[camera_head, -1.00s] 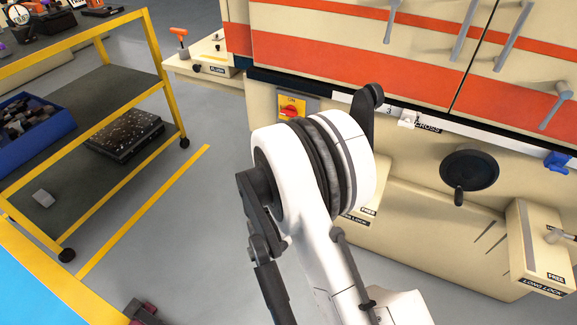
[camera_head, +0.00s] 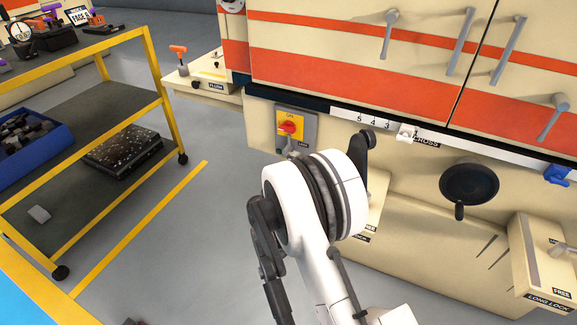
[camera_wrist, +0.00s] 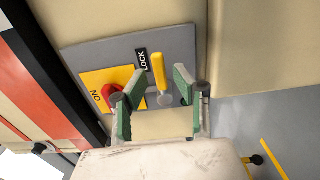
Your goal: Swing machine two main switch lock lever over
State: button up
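The main switch panel is a grey plate (camera_wrist: 85,55) with a yellow plate and a red knob (camera_wrist: 113,94) marked ON. Beside the knob, under a black LOCK label (camera_wrist: 142,62), is the yellow lock lever (camera_wrist: 158,68), with a round grey pivot at its lower end. In the wrist view my gripper (camera_wrist: 157,83) is open, with one green-padded finger on each side of the lever. I cannot tell whether either finger touches it. In the head view the panel (camera_head: 308,120) and red knob (camera_head: 288,127) show, while my arm largely hides the gripper and lever.
The cream machine body surrounds the panel, with a black handwheel (camera_head: 482,184) and a box marked FREE and LONG LOCK (camera_head: 552,270) to the right. A yellow-framed trolley (camera_head: 165,100) stands at left. Grey floor (camera_head: 205,235) lies clear between.

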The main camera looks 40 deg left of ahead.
jog(key=shift+w+a, duration=0.2)
jog(key=shift+w, duration=0.5)
jog(key=shift+w, duration=0.3)
grip_shut()
